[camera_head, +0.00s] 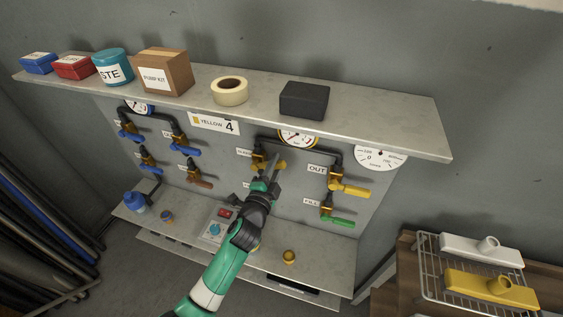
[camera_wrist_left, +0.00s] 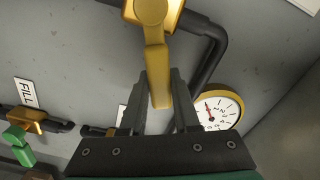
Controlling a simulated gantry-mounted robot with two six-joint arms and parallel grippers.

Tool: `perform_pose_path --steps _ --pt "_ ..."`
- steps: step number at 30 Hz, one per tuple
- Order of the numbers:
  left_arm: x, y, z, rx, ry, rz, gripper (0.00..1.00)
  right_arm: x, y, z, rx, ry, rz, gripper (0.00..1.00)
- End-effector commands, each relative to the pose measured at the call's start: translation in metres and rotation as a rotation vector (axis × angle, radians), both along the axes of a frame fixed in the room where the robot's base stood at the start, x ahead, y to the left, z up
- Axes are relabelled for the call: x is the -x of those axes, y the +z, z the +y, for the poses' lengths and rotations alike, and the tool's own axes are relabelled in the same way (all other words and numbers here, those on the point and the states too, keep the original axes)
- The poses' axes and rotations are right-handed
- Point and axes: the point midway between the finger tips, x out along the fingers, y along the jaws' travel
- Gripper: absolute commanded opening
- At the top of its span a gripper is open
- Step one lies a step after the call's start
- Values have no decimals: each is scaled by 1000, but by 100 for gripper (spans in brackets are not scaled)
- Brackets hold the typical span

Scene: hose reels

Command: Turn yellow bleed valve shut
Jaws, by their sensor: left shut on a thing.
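The yellow bleed valve (camera_head: 258,161) is on the wall panel under the shelf, right of a small label that is hard to read. Its yellow lever (camera_head: 281,165) points to the right and out from the panel in the head view. My left gripper (camera_head: 271,170) reaches it from below and is shut on the lever. In the left wrist view the lever (camera_wrist_left: 157,62) runs down from the round valve hub (camera_wrist_left: 152,11) between the two dark fingers of my left gripper (camera_wrist_left: 162,80). My right gripper is not in view.
The OUT valve with a yellow lever (camera_head: 349,188) and the FILL valve with a green lever (camera_head: 337,221) are close on the right. A pipe and a yellow-rimmed gauge (camera_wrist_left: 218,110) are near the fingers. The grey shelf (camera_head: 400,119) overhangs the panel.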

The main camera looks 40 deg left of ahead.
Motion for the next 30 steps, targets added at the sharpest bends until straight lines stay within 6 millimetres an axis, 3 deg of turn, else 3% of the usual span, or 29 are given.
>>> perform_pose_path --steps 13,30 --pt "3 -26 2 -302 12 130 0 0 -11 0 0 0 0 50" --pt "3 -33 2 -390 13 167 0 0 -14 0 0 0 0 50"
